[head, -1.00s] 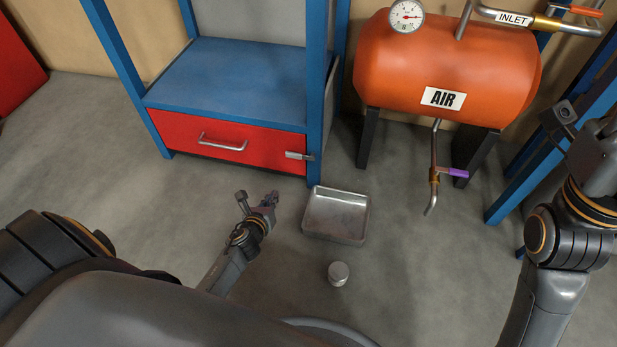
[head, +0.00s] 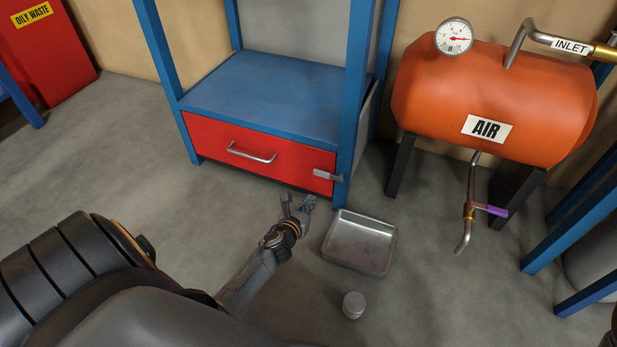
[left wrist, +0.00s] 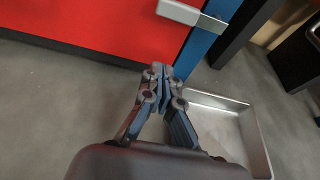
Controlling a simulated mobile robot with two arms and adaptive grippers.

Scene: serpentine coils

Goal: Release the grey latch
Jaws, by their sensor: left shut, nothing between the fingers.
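The grey latch (head: 326,175) lies across the right end of the red drawer (head: 240,150) and reaches onto the blue post of the frame. It also shows at the top of the left wrist view (left wrist: 192,15). My left gripper (head: 308,204) is in front of and below the latch, apart from it. In the left wrist view the fingertips (left wrist: 160,72) are together with nothing between them. The drawer looks shut and has a metal bar handle (head: 251,154). My right gripper is not in view.
A metal tray (head: 338,254) lies on the floor right of my left gripper, with a small round tin (head: 353,305) in front. The orange air tank (head: 490,100) stands at right, with a purple-handled valve (head: 490,210) beneath. Floor left of the gripper is clear.

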